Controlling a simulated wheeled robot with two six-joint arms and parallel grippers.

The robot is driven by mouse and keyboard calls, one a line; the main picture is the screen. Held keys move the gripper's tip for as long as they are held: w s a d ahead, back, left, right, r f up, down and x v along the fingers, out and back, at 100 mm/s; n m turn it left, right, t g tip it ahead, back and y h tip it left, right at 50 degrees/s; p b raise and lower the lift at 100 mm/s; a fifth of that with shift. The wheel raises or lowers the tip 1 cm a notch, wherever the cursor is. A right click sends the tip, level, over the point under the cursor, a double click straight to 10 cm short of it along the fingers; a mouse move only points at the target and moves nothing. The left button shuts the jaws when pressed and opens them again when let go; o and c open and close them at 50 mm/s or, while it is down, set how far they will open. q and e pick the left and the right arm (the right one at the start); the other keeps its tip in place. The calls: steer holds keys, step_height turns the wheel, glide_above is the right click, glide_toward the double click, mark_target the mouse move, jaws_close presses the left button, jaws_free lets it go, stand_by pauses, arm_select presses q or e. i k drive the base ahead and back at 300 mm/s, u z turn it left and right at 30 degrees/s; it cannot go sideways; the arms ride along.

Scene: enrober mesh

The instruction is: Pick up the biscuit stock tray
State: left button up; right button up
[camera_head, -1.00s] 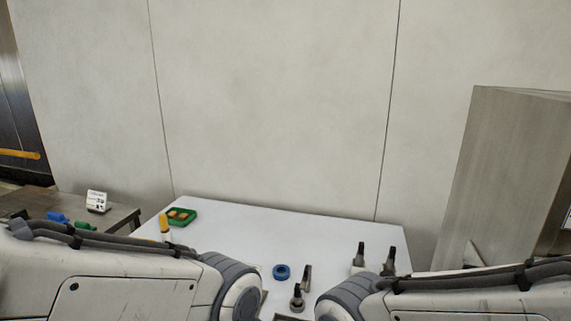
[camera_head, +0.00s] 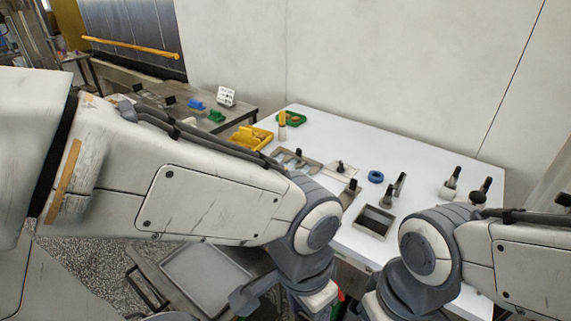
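A small green tray (camera_head: 303,122) with orange-brown pieces in it sits at the back left of the white table. A yellow tray (camera_head: 236,141) with brownish contents stands at the table's left edge, partly behind my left arm. I cannot tell for sure which one is the biscuit stock tray. My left arm comes in from the left and bends down in front of the table. My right arm bends down at the lower right. Neither gripper's fingertips show, and both arms are apart from the trays.
The white table (camera_head: 400,150) also holds a blue ring (camera_head: 376,177), a grey open box (camera_head: 375,222) and several dark-handled tools. A metal side table (camera_head: 240,108) with blue and green items stands at the left. A low cart (camera_head: 205,275) is below my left arm.

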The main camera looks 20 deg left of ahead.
mark_target(206, 276)
steer(key=u, duration=0.9)
steer(key=k, duration=0.5)
steer(key=z, duration=0.45)
steer(key=i, duration=0.9)
steer(key=u, duration=0.05)
